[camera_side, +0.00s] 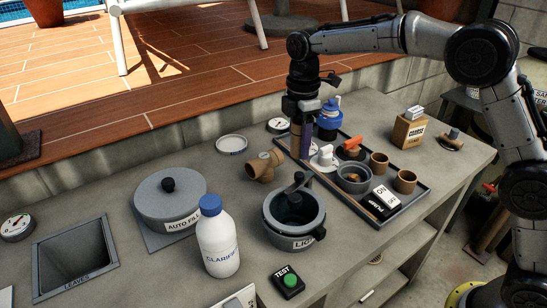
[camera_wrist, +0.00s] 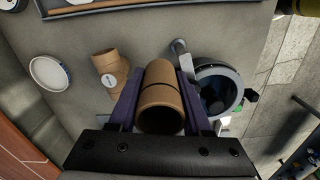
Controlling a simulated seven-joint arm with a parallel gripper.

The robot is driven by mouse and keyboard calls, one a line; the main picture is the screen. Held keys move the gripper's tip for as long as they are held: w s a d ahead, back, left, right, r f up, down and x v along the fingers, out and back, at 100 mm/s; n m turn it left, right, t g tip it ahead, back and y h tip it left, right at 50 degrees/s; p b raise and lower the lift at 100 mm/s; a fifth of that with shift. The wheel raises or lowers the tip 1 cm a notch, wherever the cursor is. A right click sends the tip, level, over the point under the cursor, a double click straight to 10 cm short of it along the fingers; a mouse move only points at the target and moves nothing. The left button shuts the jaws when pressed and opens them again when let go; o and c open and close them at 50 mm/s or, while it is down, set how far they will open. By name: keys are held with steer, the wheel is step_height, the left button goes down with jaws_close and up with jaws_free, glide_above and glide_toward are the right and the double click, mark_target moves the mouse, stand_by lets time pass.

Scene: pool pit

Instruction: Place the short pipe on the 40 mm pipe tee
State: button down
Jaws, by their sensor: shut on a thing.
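My gripper (camera_side: 301,146) is shut on the short pipe (camera_side: 296,139), a brown tube held upright between the purple fingers. In the wrist view the short pipe (camera_wrist: 160,95) fills the space between the fingers of my gripper (camera_wrist: 160,85). The brown 40 mm pipe tee (camera_side: 263,167) is on the grey worktop, left of the gripper in the side view. In the wrist view the tee (camera_wrist: 108,68) lies left of the held pipe, apart from it, with a round white label on it. The pipe's lower end shows no contact with the tee.
A grey pot-shaped housing (camera_side: 294,216) with a handle stands in front of the tee. A dark tray (camera_side: 345,207) on the right holds brown pipe pieces (camera_side: 379,163), valves and a black-and-white box. A white bottle (camera_side: 218,243) and a round lid (camera_side: 232,144) stand on the left.

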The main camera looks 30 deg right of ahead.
steer(key=s+r, duration=0.4)
steer(key=r, duration=0.4)
glide_above(264, 155)
steer(key=f, duration=0.9)
steer(key=shift+s+d, duration=0.1)
steer(key=shift+s, duration=0.2)
steer(key=shift+w+f, duration=0.2)
steer(key=shift+f, duration=1.7)
steer(key=shift+f, duration=0.1)
steer(key=shift+c, duration=1.7)
jaws_free()
